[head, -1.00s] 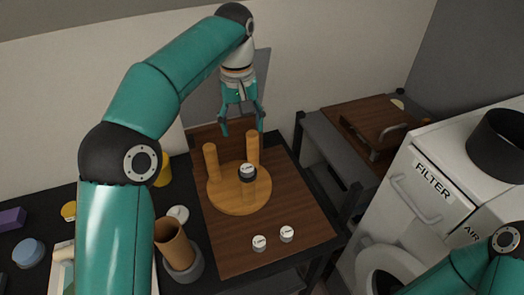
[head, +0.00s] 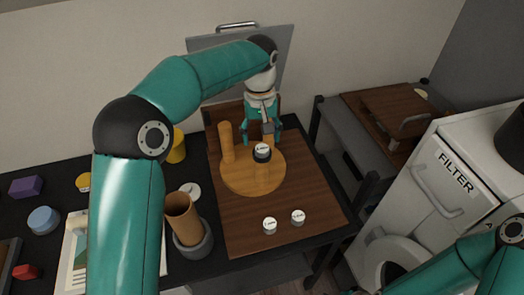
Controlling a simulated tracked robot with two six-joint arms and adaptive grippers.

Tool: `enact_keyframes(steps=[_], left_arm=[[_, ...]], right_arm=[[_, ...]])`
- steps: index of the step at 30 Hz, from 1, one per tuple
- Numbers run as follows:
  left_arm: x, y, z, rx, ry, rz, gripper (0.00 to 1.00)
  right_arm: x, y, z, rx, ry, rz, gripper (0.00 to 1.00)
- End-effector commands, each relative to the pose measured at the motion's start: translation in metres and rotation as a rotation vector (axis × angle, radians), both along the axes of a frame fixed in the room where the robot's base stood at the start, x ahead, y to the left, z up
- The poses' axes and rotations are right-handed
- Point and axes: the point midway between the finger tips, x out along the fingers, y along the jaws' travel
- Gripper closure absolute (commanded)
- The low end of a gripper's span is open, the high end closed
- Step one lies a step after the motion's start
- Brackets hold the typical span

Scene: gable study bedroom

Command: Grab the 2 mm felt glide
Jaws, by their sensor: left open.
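Two small white round pieces with dark print, likely felt glides, lie on the brown board: one at the left (head: 269,226) and one at the right (head: 298,217). Their print is too small to read, so I cannot tell which is 2 mm. An upturned round wooden stool (head: 236,182) stands on the board. Its near leg bears a black cap with a white printed top (head: 262,150). My left gripper (head: 262,140) is open, pointing down at the stool's back right leg, which it mostly hides. I cannot tell whether they touch. My right gripper is out of view.
A tan cup in a grey holder (head: 187,230), a white disc (head: 190,190) and a yellow cylinder (head: 176,147) stand left of the brown board (head: 310,190). A white filter machine (head: 430,190) is at the right. The board's front right is mostly clear.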

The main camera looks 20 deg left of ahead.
Motion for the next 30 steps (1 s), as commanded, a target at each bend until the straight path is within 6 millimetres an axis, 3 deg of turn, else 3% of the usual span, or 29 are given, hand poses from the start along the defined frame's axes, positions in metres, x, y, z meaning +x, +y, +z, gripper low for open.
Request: enact_keyframes(steps=[9, 17, 26, 30], left_arm=[[0.002, -0.002, -0.040, 0.000, 0.002, 0.000, 0.31], [0.002, -0.002, -0.043, 0.000, 0.001, 0.000, 0.31], [0.003, -0.003, -0.042, 0.000, 0.001, -0.001, 0.81], [0.003, -0.003, -0.042, 0.000, 0.001, -0.001, 0.85]], right_arm=[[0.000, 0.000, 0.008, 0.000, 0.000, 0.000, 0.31], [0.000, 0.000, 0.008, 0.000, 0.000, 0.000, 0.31], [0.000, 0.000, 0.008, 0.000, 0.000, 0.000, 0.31], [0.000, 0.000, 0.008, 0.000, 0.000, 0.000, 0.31]])
